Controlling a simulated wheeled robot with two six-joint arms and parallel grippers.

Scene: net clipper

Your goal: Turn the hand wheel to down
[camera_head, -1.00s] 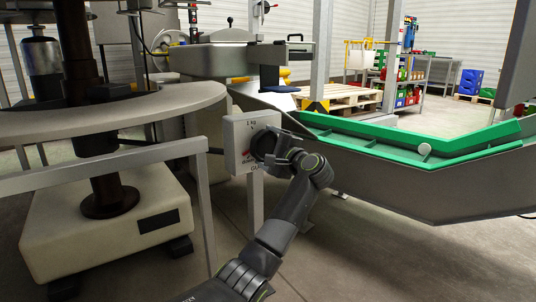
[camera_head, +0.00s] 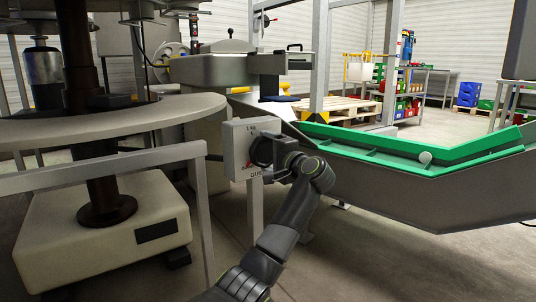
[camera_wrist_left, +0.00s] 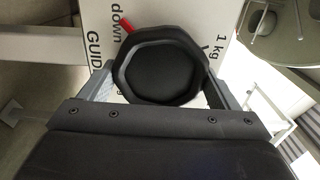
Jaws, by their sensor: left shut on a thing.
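The hand wheel is a black, many-sided knob (camera_wrist_left: 165,68) on the front of a white box (camera_head: 236,147). In the left wrist view a red pointer (camera_wrist_left: 124,25) sticks out beside the wheel, close to the printed word "down". "1 kg" and part of "GUID" also show on the box. My left gripper (camera_head: 266,153) is at the box front, shut on the wheel, with one finger on each side of it in the left wrist view. In the head view the gripper hides much of the wheel. My right gripper is not in view.
A grey metal rail and post (camera_head: 203,215) stand left of the box, in front of a round table (camera_head: 110,125). A chute with green edges (camera_head: 395,158) runs close on the right. Open floor lies below and right of my arm.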

